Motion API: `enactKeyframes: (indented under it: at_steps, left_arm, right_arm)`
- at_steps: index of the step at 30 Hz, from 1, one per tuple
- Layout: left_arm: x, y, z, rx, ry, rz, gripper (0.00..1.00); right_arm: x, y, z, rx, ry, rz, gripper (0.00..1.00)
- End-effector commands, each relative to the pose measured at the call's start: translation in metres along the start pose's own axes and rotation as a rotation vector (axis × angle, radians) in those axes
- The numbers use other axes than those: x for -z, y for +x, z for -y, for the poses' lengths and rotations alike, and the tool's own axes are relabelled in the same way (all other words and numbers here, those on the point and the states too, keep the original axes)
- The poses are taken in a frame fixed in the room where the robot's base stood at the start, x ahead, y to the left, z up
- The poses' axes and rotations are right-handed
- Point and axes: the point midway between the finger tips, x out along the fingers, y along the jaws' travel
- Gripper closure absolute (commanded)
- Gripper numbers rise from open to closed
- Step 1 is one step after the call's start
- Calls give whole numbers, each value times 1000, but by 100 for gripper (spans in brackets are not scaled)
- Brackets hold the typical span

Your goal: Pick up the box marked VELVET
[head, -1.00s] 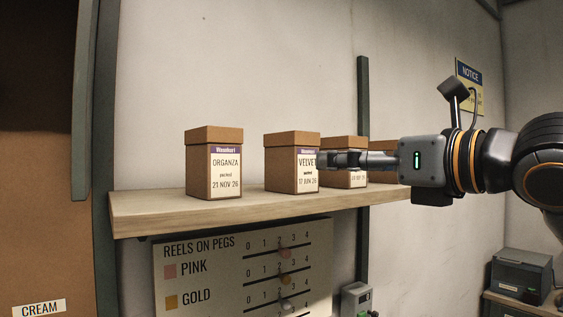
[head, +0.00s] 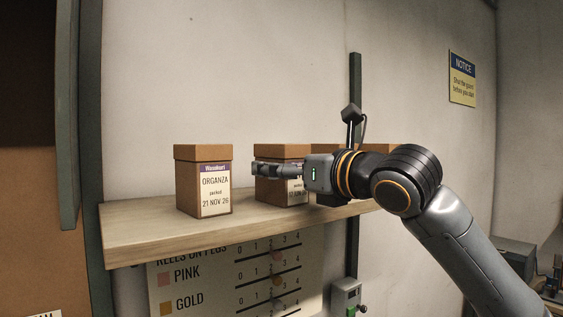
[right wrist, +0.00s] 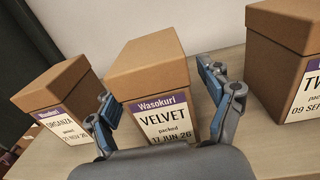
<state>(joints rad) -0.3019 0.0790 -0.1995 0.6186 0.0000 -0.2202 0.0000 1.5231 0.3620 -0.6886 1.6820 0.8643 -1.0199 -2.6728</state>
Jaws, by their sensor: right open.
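The VELVET box (right wrist: 146,72) is a brown lidded cardboard box with a white label and purple band. In the right wrist view it stands upright on the wooden shelf, ahead of my right gripper (right wrist: 163,100). The gripper's two fingers are open, one toward each side of the box's front; I cannot tell whether either touches it. In the head view the VELVET box (head: 281,154) is second from the left, its label mostly hidden behind my right gripper (head: 258,170). My left gripper is out of view.
The ORGANZA box (head: 203,182) stands to the left on the shelf (head: 150,230). Another box, its label starting "TW" (right wrist: 285,60), stands to the right with a gap. A reel chart (head: 215,280) hangs below the shelf. A notice (head: 462,78) is on the wall.

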Motion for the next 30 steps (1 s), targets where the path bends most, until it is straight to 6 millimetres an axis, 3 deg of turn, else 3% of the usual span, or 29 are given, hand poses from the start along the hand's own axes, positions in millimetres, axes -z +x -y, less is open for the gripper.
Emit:
enactKeyframes:
  at_steps: [9, 18, 30]
  left_arm:
    - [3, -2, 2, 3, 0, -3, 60]
    - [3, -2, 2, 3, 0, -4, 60]
    - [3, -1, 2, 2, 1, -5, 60]
  right_arm:
    - [1, 6, 0, 2, -1, 0, 22]
    - [1, 6, 0, 1, -1, 0, 83]
    - [-7, 6, 0, 0, -1, 2, 84]
